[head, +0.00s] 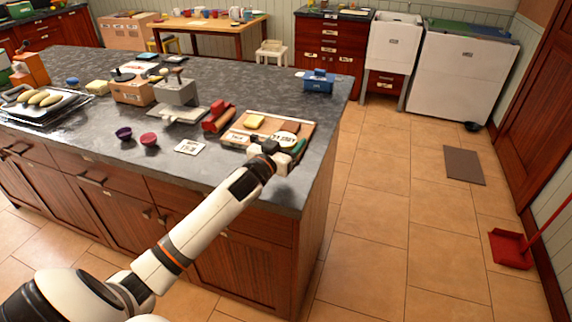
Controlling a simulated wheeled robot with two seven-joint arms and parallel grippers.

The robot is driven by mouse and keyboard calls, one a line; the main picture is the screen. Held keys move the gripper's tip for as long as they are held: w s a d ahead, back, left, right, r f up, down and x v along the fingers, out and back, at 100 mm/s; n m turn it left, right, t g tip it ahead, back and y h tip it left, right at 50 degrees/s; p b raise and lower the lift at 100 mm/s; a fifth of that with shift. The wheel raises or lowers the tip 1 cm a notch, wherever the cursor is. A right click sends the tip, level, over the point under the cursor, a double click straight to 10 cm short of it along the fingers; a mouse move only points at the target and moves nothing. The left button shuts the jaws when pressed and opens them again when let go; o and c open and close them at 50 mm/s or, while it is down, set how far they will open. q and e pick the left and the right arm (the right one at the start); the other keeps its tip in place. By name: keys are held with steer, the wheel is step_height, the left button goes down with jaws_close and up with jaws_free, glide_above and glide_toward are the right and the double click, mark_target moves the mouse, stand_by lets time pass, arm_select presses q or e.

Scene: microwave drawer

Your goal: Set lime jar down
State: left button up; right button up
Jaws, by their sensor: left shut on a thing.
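My left gripper (270,150) reaches in over the front right part of the dark counter, at a wooden board (236,138). It is shut on a small jar (284,138) with a white label and dark lettering, which I take as the lime jar. The gripper hides part of the jar, and I cannot tell whether its base touches the board. A green item (299,147) shows just right of the gripper. My right gripper is not in view.
A yellow block (254,121) lies on the board. Left of it are a red item (218,117), a white card (189,147) and two small bowls, purple (124,133) and pink (149,139). A blue box (318,82) stands farther back. The counter's right edge is close.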

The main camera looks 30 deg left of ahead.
arm_select(q)
steer(key=shift+f, duration=2.7)
steer(key=shift+f, duration=0.2)
steer(key=o, duration=1.1)
